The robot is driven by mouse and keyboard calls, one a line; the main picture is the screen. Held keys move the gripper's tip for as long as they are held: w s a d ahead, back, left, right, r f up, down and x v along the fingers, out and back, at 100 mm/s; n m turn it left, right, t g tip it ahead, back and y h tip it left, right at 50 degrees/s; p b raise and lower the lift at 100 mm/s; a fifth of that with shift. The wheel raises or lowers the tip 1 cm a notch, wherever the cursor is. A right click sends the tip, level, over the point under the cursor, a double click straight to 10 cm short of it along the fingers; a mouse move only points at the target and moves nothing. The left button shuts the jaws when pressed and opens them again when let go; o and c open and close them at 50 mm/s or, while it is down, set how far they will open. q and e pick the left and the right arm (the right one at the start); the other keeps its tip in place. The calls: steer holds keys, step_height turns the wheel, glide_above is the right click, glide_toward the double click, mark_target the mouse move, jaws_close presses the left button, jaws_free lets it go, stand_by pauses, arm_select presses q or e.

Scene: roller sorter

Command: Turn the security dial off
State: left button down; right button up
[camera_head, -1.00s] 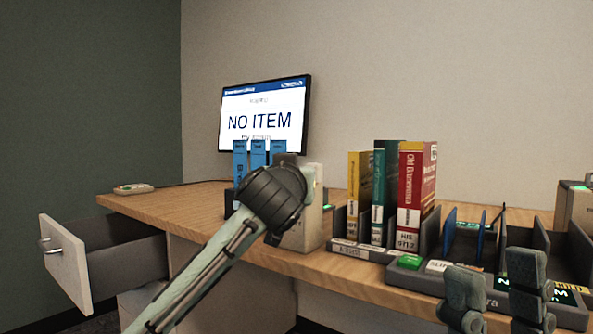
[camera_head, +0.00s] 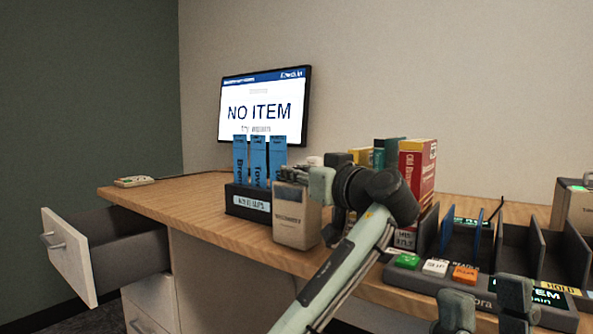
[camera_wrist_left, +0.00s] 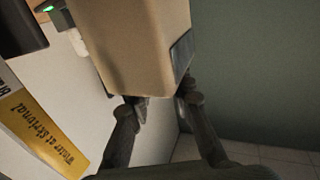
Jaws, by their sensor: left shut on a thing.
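A beige box (camera_head: 297,222) with a dark-lettered label stands near the front edge of the desk, beside the blue slips. It also fills the upper middle of the left wrist view (camera_wrist_left: 145,45), with a dark panel on its side.
A dark holder (camera_head: 247,204) with blue slips stands left of the box. Books (camera_head: 418,170) and a sorter with coloured buttons (camera_head: 437,267) are to the right. A monitor (camera_head: 264,106) reads NO ITEM. An open drawer (camera_head: 70,255) juts out at the left.

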stand_by(0.4)
arm_select(q)
steer(key=c, duration=1.3)
jaws_free()
steer(key=v, duration=1.2)
steer(key=shift+w+d, duration=0.1)
